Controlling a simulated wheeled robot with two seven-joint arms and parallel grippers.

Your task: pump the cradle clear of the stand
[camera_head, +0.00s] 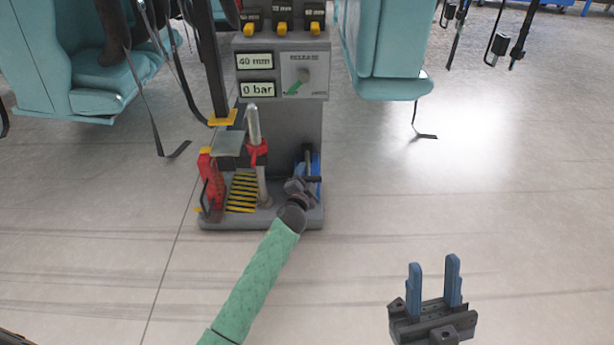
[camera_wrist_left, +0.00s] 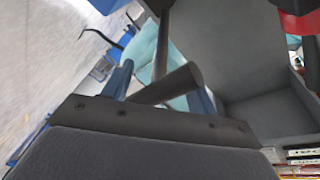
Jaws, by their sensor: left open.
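A grey pump unit (camera_head: 290,120) stands on the floor, its displays (camera_head: 255,75) reading 40 mm and 0 bar. On its base are a red stand (camera_head: 216,185), a grey block (camera_head: 228,143) that may be the cradle, and an upright silver rod (camera_head: 253,125) with a red collar. My left gripper (camera_head: 309,170) is at the base's right side by a dark lever (camera_head: 307,157). In the left wrist view a dark grey bar (camera_wrist_left: 170,85) lies between its open blue fingers; contact cannot be told. My right gripper (camera_head: 434,280) is open and empty, at lower right.
A release knob (camera_head: 304,76) with a green pointer is on the panel, below several yellow-tipped switches (camera_head: 283,28). Teal seats (camera_head: 390,50) with hanging straps flank the unit. A dark post (camera_head: 210,60) with a yellow foot is close to the block. The floor at right is clear.

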